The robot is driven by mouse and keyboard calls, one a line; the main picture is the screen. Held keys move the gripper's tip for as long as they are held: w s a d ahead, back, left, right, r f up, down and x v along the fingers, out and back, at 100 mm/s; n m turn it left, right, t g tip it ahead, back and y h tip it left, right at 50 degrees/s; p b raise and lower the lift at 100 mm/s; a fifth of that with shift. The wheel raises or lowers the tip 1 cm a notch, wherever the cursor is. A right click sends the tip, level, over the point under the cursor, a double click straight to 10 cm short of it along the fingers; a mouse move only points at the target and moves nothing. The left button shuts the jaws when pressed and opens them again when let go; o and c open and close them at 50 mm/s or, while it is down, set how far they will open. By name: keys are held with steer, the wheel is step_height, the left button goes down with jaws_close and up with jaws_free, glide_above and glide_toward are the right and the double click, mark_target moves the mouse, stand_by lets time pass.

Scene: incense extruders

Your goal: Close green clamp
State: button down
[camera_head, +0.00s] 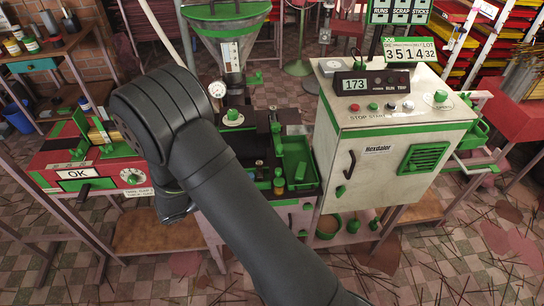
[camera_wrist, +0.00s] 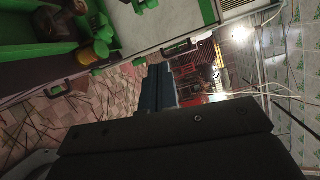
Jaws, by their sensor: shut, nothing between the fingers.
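My gripper (camera_wrist: 157,86) shows in the wrist view as two dark fingers pressed together, with nothing between them. In the head view its dark body (camera_head: 175,206) shows below my arm's bend, left of the extruder bench, and its fingertips are hard to make out. Several green fittings could be the green clamp, and I cannot tell which one it is. Green knobs (camera_head: 279,181) sit at the bench front in the head view. A green fitting (camera_wrist: 97,50) beside a brass-coloured cylinder shows at upper left in the wrist view. My fingers are apart from it.
A cream control cabinet (camera_head: 375,150) stands right of the bench. A red stand with an OK plate (camera_head: 76,174) is at the left. A green tray (camera_head: 298,160) lies on the bench. A hopper with a gauge (camera_head: 231,50) rises behind.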

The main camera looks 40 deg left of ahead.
mark_target(277, 137)
steer(key=w+n+t+y, duration=0.1)
steer(key=w+n, duration=0.2)
steer(key=w, duration=0.8)
steer(key=shift+w+d+y, duration=0.3)
steer(key=shift+d+y, duration=0.1)
steer(key=w+a, duration=0.3)
steer(key=shift+r, duration=0.1)
steer(key=shift+a, duration=0.1)
